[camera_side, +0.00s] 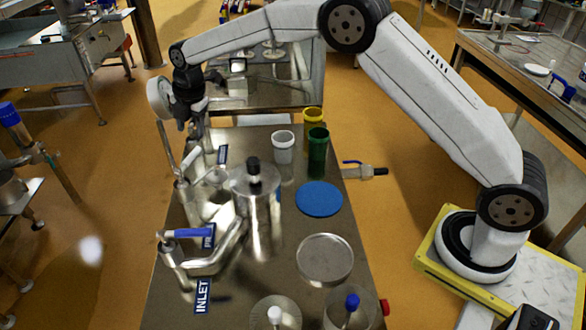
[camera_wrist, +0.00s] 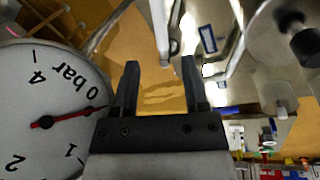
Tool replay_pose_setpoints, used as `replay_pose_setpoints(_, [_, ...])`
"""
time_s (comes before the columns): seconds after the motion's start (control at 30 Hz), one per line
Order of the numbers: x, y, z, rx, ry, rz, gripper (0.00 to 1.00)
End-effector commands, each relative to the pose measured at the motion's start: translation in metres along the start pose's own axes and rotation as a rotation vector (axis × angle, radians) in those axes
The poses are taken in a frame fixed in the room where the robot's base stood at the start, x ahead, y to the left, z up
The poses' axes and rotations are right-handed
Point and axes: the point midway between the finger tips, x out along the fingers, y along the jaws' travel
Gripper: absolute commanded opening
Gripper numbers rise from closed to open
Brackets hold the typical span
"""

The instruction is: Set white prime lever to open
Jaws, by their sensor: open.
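The white prime lever (camera_side: 192,158) sits on the pipework at the back left of the steel table in the side view, its handle slanting up to the right. In the wrist view a pale handle (camera_wrist: 160,25), which looks like this lever, points toward the gap between my fingers from the top. My gripper (camera_wrist: 160,78) is open with nothing between its fingers. In the side view my gripper (camera_side: 197,122) hangs just above the white lever, apart from it as far as I can tell. The lever's pivot is partly hidden among pipes.
A round gauge (camera_wrist: 40,115) is close on the left of the wrist view. A blue lever (camera_side: 188,233) and INLET label (camera_side: 203,296) are nearer the front. A steel cylinder (camera_side: 258,205), white cup (camera_side: 284,146), green cup (camera_side: 318,150) and blue disc (camera_side: 319,199) stand to the right.

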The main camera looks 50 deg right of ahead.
Motion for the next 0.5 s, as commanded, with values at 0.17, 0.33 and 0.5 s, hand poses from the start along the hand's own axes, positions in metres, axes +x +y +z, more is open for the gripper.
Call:
replay_pose_setpoints(0.17, [0.000, -0.002, 0.001, 0.002, 0.010, 0.001, 0.00])
replay_pose_setpoints(0.33, [-0.002, -0.012, 0.006, 0.008, 0.055, 0.006, 0.00])
replay_pose_setpoints(0.5, [-0.007, -0.031, 0.016, 0.025, 0.150, 0.035, 0.00])
